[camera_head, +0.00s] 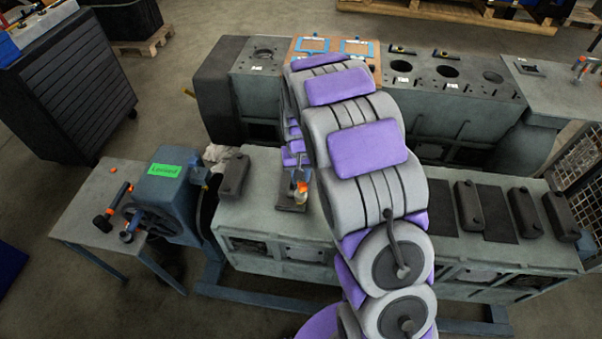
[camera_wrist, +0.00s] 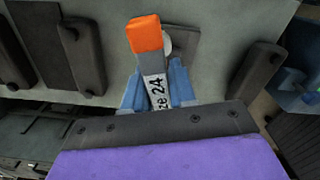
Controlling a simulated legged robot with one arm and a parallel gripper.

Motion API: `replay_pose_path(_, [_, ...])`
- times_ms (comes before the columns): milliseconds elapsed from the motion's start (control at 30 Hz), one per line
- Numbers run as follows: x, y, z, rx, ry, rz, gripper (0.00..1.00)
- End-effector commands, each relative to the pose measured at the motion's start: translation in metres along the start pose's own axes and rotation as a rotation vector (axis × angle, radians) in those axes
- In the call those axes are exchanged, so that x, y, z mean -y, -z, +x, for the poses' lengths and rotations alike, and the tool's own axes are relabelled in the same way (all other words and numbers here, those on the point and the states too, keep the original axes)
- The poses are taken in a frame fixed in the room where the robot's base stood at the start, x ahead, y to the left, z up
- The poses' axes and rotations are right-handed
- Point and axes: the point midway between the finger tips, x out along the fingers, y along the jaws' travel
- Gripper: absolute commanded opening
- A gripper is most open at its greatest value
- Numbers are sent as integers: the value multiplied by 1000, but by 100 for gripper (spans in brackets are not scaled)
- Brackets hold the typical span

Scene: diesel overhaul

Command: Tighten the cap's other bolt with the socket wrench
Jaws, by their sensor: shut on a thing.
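My gripper (camera_wrist: 157,82) is shut on the socket wrench (camera_wrist: 146,38), its blue fingers on both sides of the handle. The wrench has an orange end and a pale label reading "ze 24". In the head view the wrench's orange part (camera_head: 302,188) shows beside my arm, with my gripper (camera_head: 298,176) above the grey engine block (camera_head: 270,222). A dark square opening or plate (camera_wrist: 185,48) lies behind the wrench, with a pale round piece partly covered by it. The socket end, the cap and its bolts cannot be made out.
Dark oblong blocks (camera_head: 233,175) (camera_head: 468,205) stand on the near engine block on both sides of my arm. A side table (camera_head: 84,215) at left holds orange-tipped tools beside a blue machine with a green label (camera_head: 167,170). Another engine block (camera_head: 455,95) stands behind.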

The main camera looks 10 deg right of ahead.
Motion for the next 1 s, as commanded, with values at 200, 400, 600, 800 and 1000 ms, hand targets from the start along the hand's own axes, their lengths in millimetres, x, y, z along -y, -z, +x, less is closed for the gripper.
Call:
replay_pose_path(200, [0,1,-2,-4,1,328,0])
replay_pose_path(400, [0,0,-3,-4,0,629,0])
replay_pose_path(600, [0,0,-3,-3,-1,924,0])
replay_pose_path(800, [2,-1,-1,-1,0,1099,0])
replay_pose_path(1000, [2,-1,0,0,-1,1110,0])
